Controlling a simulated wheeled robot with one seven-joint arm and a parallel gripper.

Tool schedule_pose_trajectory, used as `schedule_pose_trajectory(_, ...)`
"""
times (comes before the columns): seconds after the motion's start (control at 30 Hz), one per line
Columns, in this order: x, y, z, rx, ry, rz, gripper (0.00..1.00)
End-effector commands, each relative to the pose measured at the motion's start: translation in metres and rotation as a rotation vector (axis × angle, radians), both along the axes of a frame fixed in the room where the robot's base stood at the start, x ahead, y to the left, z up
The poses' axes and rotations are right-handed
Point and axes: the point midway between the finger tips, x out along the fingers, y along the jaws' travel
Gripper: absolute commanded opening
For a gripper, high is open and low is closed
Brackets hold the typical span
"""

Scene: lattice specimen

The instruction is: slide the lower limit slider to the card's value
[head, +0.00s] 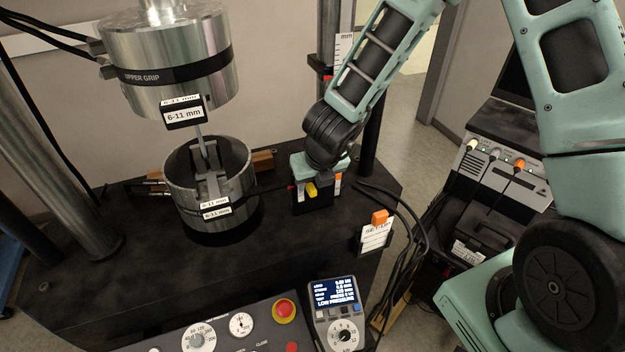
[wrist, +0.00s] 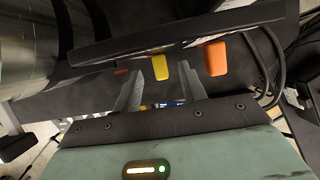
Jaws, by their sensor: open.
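My gripper (wrist: 160,74) is open, with one finger on each side of a yellow slider tab (wrist: 160,66) in the wrist view. I cannot tell whether either finger touches it. An orange tab (wrist: 215,59) is to the right and a small red one (wrist: 121,71) to the left, along a black bar (wrist: 130,44). In the head view the yellow tab (head: 311,189) shows below my wrist, with the fingertips hidden. No readable label tells which tab is the lower limit slider. A white card (head: 376,238) with an orange top stands to the right, its text too small to read.
The lower grip cylinder (head: 183,205) stands left of my gripper, under the upper grip (head: 165,65). The control panel with its red stop button (head: 284,309) and a handset (head: 338,318) are in front. Cables (head: 405,215) run at the right.

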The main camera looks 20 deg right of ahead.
Motion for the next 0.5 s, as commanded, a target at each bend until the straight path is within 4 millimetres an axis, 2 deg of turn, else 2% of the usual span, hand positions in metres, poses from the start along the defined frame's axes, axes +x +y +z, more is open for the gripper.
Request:
schedule_pose_trajectory(0.1, -0.004, 0.0, 0.012, 0.0, -0.001, 0.001, 0.41)
schedule_pose_trajectory(0.5, -0.015, 0.0, 0.036, 0.001, 0.001, 0.0, 0.41)
